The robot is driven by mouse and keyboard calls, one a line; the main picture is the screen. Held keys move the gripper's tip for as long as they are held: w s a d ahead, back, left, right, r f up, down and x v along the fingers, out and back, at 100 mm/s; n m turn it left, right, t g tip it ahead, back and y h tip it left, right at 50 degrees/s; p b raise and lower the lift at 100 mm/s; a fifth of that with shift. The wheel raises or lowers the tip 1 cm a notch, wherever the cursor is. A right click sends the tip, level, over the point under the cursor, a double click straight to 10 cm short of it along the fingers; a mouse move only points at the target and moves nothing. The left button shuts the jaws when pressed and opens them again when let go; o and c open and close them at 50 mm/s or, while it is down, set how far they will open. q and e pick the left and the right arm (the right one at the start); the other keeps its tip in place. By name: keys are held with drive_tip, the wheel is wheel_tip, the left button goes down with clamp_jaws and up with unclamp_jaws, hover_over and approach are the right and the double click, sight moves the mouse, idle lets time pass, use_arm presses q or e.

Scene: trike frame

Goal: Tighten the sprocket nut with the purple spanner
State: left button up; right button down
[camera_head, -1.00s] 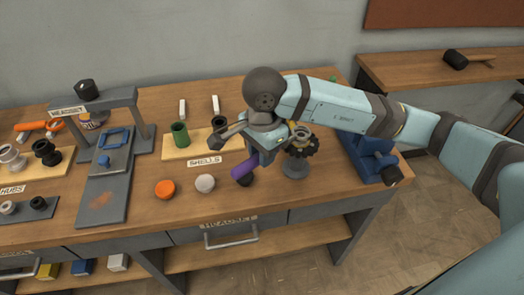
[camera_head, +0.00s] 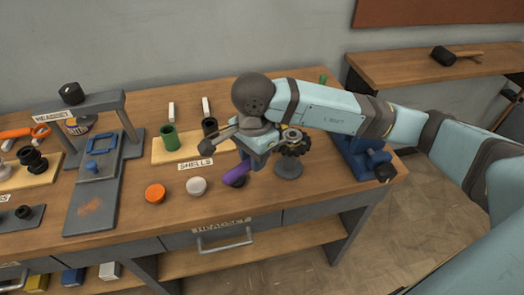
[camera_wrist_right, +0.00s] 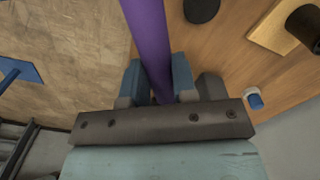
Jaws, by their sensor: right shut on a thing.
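My right gripper (camera_head: 256,157) is shut on the purple spanner (camera_head: 236,174) above the bench, left of the sprocket. In the right wrist view the spanner (camera_wrist_right: 149,35) runs up out of the picture from between the fingers (camera_wrist_right: 157,82); its far end is out of sight. The dark toothed sprocket (camera_head: 297,145) stands on a grey round-based stand (camera_head: 288,166), just right of the gripper. A brass-coloured ring, perhaps the nut (camera_head: 291,134), shows at its top, partly behind my wrist. I cannot tell whether the spanner touches it. My left gripper is not in view.
A blue vise (camera_head: 362,155) stands at the bench's right end. An orange cap (camera_head: 155,193), a white cap (camera_head: 196,186) and a dark disc (camera_head: 235,181) lie at the front. The shells board (camera_head: 165,152) and grey press (camera_head: 95,195) are further left.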

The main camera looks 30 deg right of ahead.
drive_tip(key=c, duration=1.5)
unclamp_jaws()
drive_tip(key=shift+f, duration=0.1)
clamp_jaws()
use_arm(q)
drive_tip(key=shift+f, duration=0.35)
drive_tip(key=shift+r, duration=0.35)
use_arm(e)
drive_tip(key=w+m, duration=0.6)
drive_tip(key=w, duration=0.1)
drive_tip(key=shift+w, duration=0.1)
